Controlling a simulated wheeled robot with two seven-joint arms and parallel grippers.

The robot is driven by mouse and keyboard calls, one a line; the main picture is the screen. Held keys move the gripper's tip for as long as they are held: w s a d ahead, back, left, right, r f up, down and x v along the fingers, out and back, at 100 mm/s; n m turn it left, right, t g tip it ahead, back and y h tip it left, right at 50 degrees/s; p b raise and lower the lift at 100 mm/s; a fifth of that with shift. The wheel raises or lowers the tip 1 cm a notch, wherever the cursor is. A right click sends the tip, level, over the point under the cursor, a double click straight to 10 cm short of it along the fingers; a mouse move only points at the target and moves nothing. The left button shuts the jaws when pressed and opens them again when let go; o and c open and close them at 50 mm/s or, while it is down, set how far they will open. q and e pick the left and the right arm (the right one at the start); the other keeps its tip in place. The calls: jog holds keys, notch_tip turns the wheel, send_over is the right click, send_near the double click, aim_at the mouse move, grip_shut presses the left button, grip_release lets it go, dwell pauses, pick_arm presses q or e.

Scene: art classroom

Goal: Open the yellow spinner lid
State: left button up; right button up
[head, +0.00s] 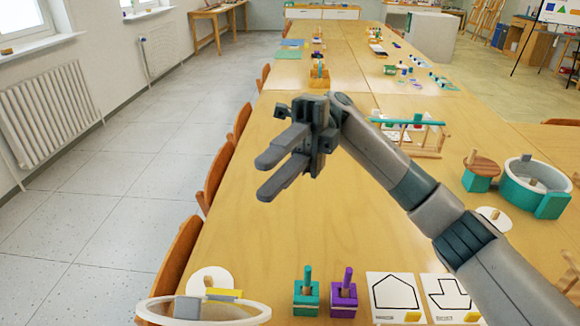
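At the bottom left edge of the table stands a round white-rimmed piece (250,318), cut off by the picture's lower edge. A yellow part (224,293) shows at its back, so it may be the yellow spinner; I cannot tell how its lid sits. A white disc (205,281) with a wooden peg lies just behind it. My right gripper (267,178) is open and empty, high above the table's left side, its two grey fingers apart and pointing left. It is well away from the white-rimmed piece. My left gripper is not in view.
A teal peg block (306,300), a purple peg block (344,302) and shape cards (396,290) line the front. A teal round container (550,204), a wooden disc (481,164) and another white disc (495,218) stand at the right. The table's middle left is clear.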

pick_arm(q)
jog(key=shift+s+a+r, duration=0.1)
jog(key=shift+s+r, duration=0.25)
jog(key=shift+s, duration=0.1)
pick_arm(e)
jog(key=shift+s+d+r, duration=0.15)
jog(key=shift+d+r, duration=0.15)
jog(key=shift+d, duration=0.25)
jog(key=shift+s+d+r, duration=0.1)
jog(key=shift+d+r, duration=0.15)
jog(key=shift+d, duration=0.25)
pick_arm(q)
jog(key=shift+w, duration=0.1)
